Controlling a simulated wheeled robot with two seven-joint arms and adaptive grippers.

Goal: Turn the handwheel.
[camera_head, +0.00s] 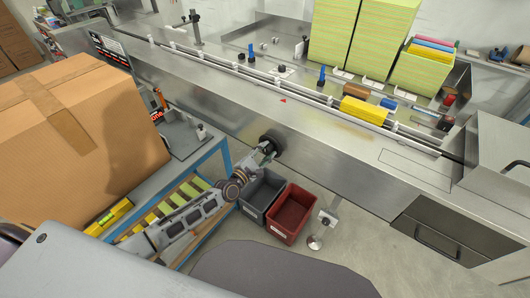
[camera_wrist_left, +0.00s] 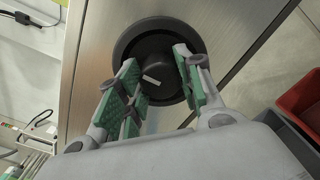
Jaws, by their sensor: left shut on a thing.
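The handwheel (camera_head: 272,142) is a round black wheel on the front panel of the steel machine (camera_head: 215,105). In the left wrist view the handwheel (camera_wrist_left: 152,35) shows a raised dark hub with a small pale mark. My left gripper (camera_head: 265,150) reaches the wheel from below left. In the left wrist view its green-padded fingers (camera_wrist_left: 160,88) stand on both sides of the hub and are shut on it. The finger contact is partly hidden. My right gripper is in neither view.
A grey bin (camera_head: 262,190) and a red bin (camera_head: 291,213) stand below the wheel, right of my left arm. A large cardboard box (camera_head: 75,130) sits on a blue-framed table at left. Yellow-green stacks (camera_head: 385,38) stand on the machine. Grey floor is open at front right.

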